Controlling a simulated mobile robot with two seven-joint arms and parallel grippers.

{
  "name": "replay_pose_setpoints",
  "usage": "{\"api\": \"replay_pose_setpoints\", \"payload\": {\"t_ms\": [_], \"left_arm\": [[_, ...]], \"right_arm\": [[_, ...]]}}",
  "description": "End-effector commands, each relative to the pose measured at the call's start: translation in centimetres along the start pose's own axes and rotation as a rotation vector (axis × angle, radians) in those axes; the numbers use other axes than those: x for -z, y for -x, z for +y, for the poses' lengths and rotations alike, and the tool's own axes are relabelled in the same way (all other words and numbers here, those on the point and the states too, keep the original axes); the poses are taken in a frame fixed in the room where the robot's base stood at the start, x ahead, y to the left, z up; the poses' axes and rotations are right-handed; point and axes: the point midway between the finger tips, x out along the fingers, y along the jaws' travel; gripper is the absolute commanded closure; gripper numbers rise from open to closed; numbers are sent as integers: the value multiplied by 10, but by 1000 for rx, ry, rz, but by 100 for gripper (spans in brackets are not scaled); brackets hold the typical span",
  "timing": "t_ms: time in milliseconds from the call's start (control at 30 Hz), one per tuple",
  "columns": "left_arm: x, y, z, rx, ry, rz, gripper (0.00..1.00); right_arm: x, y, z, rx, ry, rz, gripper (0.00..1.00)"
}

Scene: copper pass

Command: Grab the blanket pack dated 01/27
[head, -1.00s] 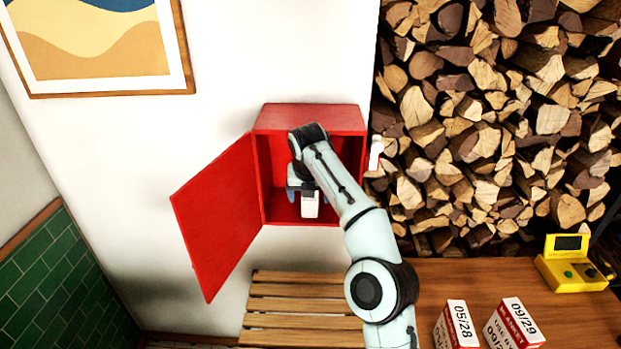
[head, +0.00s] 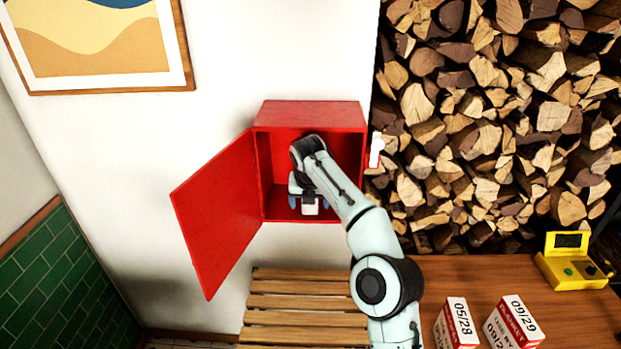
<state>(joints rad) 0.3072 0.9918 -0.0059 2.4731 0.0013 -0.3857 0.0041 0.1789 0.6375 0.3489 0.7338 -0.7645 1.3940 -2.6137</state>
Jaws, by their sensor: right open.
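My right gripper (head: 309,203) is open inside the red wall cabinet (head: 312,116), near its floor. Its blue fingertips are on either side of a small white pack (head: 310,209). I cannot read a date on that pack, and cannot tell whether the fingers touch it; the arm and wrist hide most of it. No 01/27 label is readable in view. My left gripper is not in view.
The cabinet's red door (head: 218,215) hangs open to the left. A small white and red object (head: 376,150) is at the cabinet's right side. A slatted wooden bench (head: 300,310) is below. A yellow device (head: 572,264) sits on the table, with stacked firewood (head: 500,130) behind.

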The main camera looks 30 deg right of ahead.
Motion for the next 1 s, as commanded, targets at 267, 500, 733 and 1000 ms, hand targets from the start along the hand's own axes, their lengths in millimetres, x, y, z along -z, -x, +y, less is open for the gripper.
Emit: {"api": "replay_pose_setpoints", "payload": {"t_ms": [267, 500, 733, 1000], "left_arm": [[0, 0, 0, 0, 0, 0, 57], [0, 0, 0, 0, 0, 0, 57], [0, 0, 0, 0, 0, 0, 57], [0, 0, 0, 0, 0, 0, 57]], "right_arm": [[0, -1, 0, 0, 0, 0, 17], [0, 0, 0, 0, 0, -1, 89], [-1, 1, 0, -2, -1, -5, 98], [-4, 8, 0, -3, -2, -7, 98]]}}
